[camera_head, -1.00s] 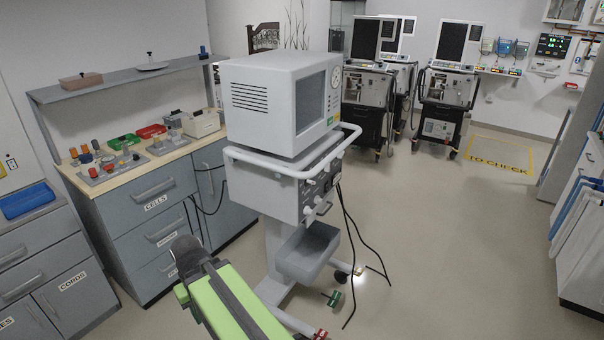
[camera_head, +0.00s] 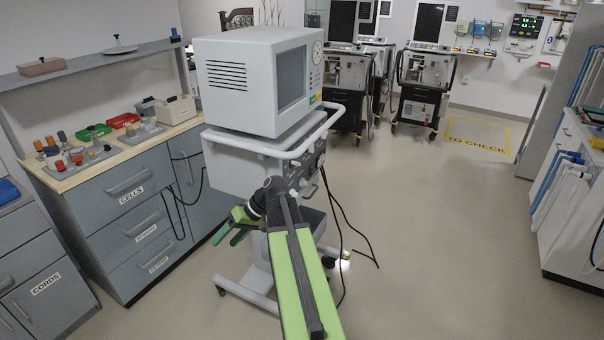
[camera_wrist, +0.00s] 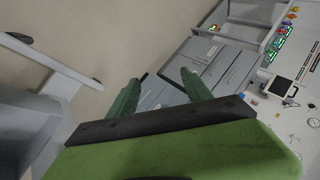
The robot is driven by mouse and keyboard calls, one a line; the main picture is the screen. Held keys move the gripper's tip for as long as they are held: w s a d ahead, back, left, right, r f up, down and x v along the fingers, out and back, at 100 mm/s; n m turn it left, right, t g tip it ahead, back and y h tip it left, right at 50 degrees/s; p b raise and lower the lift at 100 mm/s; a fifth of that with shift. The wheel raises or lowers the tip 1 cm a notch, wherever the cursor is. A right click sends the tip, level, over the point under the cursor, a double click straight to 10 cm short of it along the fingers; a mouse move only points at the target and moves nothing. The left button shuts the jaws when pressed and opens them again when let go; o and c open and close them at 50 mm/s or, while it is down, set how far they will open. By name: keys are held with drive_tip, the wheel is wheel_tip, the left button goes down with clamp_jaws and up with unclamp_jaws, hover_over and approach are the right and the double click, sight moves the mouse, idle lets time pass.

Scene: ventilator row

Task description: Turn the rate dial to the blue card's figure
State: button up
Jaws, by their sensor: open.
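The nearest ventilator (camera_head: 235,90) is a pale grey boxy unit with a dark screen, on a wheeled stand. I cannot tell which knob is the rate dial. I cannot make out a blue card. My gripper (camera_head: 232,226) is open and empty, in front of the stand, left of and below the panel. In the wrist view, its two green fingers (camera_wrist: 163,84) are apart with nothing between them.
A white handrail (camera_head: 285,150) wraps the ventilator above the panel. Black cables (camera_head: 338,215) hang at its right. Drawer cabinets with a cluttered worktop (camera_head: 85,165) stand left. More ventilators (camera_head: 425,85) stand at the back. The floor (camera_head: 420,230) to the right is clear.

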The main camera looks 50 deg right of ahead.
drive_tip(key=s+d+r+m+t+b, duration=0.1)
drive_tip(key=d+r+t, duration=0.15)
drive_tip(key=d, duration=0.65)
drive_tip(key=s+d+r+t+b, duration=0.1)
drive_tip(key=d+t, duration=0.2)
drive_tip(key=d, duration=0.7)
drive_tip(key=t+h+b, duration=0.2)
drive_tip(key=t, duration=0.5)
approach(299, 164)
drive_tip(key=shift+m, duration=0.4)
drive_tip(key=x, duration=0.9)
drive_tip(key=shift+w+a, duration=0.1)
drive_tip(key=shift+w, duration=0.1)
drive_tip(key=c, duration=1.2)
drive_tip(key=shift+w, duration=0.1)
clamp_jaws()
